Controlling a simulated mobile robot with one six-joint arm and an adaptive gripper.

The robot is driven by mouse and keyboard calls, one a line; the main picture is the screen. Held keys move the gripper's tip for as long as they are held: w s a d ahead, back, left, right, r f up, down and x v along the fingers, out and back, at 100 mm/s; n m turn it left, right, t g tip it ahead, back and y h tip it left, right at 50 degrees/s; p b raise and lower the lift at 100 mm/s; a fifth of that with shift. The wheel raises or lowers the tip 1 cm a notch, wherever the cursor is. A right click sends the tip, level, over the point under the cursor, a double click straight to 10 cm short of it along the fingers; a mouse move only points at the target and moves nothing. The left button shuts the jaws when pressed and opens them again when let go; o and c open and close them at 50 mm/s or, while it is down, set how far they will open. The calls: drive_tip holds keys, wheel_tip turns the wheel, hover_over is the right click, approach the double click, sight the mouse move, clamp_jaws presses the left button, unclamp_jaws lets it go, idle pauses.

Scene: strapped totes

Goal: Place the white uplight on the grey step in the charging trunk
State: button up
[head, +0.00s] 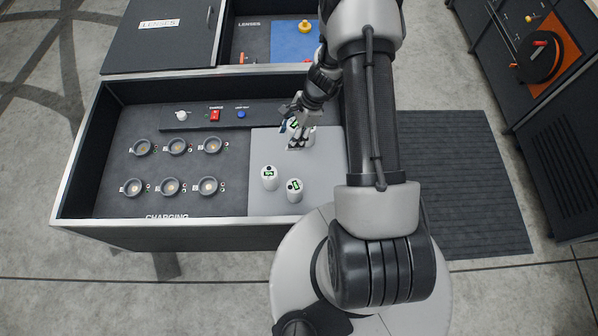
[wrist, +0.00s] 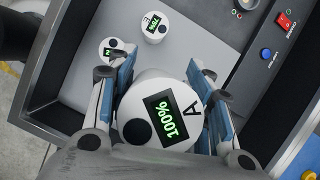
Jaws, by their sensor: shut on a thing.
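My gripper (head: 299,140) is over the grey step (head: 256,145) in the right part of the charging trunk (head: 180,238). It is shut on a white uplight (wrist: 150,92), a short cylinder whose top shows "100%" in green, a letter A and a dark dot. The fingers lie on both sides of it in the wrist view. Its base is hidden, so I cannot tell whether it touches the step. Two more white uplights, one (head: 269,179) left of the other (head: 294,192), stand upright on the step nearer the front. Both have green displays.
Several round charging sockets (head: 171,187) fill the trunk's left part. A dark panel behind them carries a white knob (head: 181,115), a red switch (head: 214,115) and a blue button (head: 241,115). The lenses trunk (head: 160,50) adjoins behind. Bare step shows around the uplights.

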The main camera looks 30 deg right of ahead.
drive_tip(key=s+d+f+m+t+h, duration=0.2)
drive_tip(key=d+f+m+t, duration=0.1)
drive_tip(key=d+m, duration=0.8)
drive_tip(key=shift+n, duration=0.5)
drive_tip(key=f+b, duration=0.2)
drive_tip(key=f, duration=0.4)
drive_tip(key=f+b, duration=0.3)
drive_tip(key=f, duration=0.4)
drive_tip(key=f+b, duration=0.2)
drive_tip(key=f, duration=0.4)
drive_tip(key=shift+w+d+f, duration=0.25)
drive_tip(key=shift+d+f, duration=0.05)
drive_tip(key=shift+f, duration=0.1)
drive_tip(key=shift+f+b, duration=0.15)
drive_tip(key=shift+b, duration=0.15)
drive_tip(key=o, duration=1.5)
